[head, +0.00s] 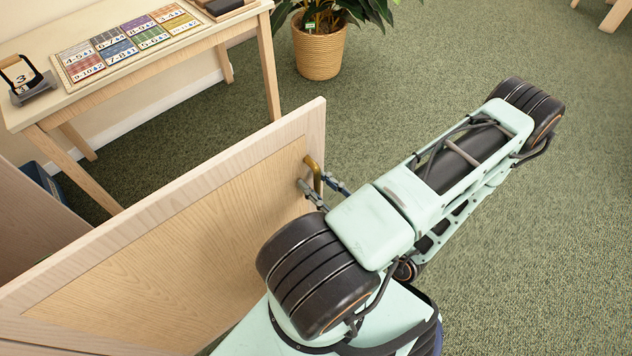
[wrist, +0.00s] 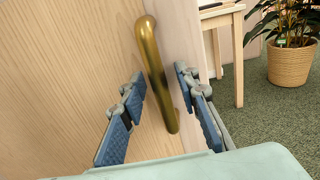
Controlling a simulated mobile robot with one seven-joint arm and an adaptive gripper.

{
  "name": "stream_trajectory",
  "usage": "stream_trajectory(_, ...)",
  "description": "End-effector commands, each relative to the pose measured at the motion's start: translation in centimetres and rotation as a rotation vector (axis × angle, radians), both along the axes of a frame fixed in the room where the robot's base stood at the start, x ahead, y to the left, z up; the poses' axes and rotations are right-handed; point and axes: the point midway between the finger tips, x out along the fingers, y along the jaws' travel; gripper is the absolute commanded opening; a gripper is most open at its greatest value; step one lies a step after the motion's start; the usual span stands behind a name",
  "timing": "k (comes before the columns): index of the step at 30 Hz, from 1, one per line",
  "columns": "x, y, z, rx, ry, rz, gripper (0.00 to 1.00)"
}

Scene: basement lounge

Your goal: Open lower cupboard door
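The wooden cupboard door (head: 165,245) stands swung out, with floor visible behind its free edge. It has a pale frame around a tan panel. A brass bar handle (head: 315,172) is mounted near that free edge. My gripper (head: 325,190) is at the handle. In the wrist view, the handle (wrist: 157,75) runs between the two blue-padded fingers of my gripper (wrist: 160,95). The fingers are spread, with a visible gap on each side of the bar. The lower edge of the wrist view is covered by my gripper body.
A potted plant (head: 319,50) stands on the floor at the back. A brown panel (head: 35,225) is at the left. The green carpet (head: 540,240) at right is clear.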

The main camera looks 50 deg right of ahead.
Motion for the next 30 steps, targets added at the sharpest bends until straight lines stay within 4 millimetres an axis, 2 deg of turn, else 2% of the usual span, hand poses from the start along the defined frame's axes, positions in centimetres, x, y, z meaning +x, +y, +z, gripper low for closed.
stream_trajectory(5, 0.0, -0.1, 1.1, -0.002, 0.000, 0.000, 0.29)
stream_trajectory(21, 0.0, 0.0, 8.5, -0.002, 0.001, 0.000, 0.29)
stream_trajectory(30, 0.0, 0.0, 9.9, 0.000, 0.001, 0.001, 0.29)
